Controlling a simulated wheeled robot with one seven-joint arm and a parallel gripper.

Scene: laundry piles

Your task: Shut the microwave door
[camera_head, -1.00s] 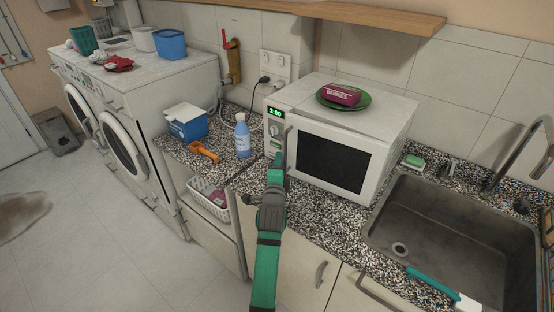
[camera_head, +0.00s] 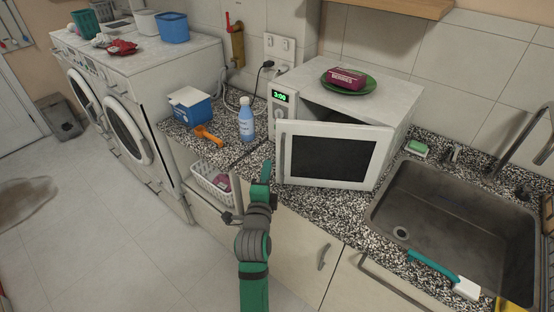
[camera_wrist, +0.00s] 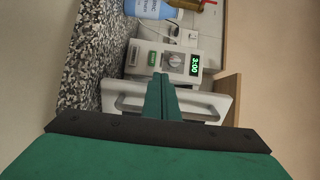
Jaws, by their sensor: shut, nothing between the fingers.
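The white microwave (camera_head: 305,90) stands on the speckled counter, with a green 3:00 display on its panel. Its door (camera_head: 381,150), with a dark window, is ajar: the left edge with the handle (camera_head: 283,155) stands out from the body, and the right edge is at the hinge side. My green gripper (camera_head: 265,172) is shut and empty, just left of and in front of the handle edge. In the wrist view the fingers (camera_wrist: 164,85) reach across the door's edge and handle (camera_wrist: 128,103); I cannot tell whether they touch. The panel (camera_wrist: 155,60) shows beyond them.
A green plate (camera_head: 366,89) with a berries box (camera_head: 346,78) sits on the microwave. A blue bottle (camera_head: 246,120) and orange tool (camera_head: 208,135) are to the left. The sink (camera_head: 440,205) with a teal-handled brush (camera_head: 432,264) is to the right.

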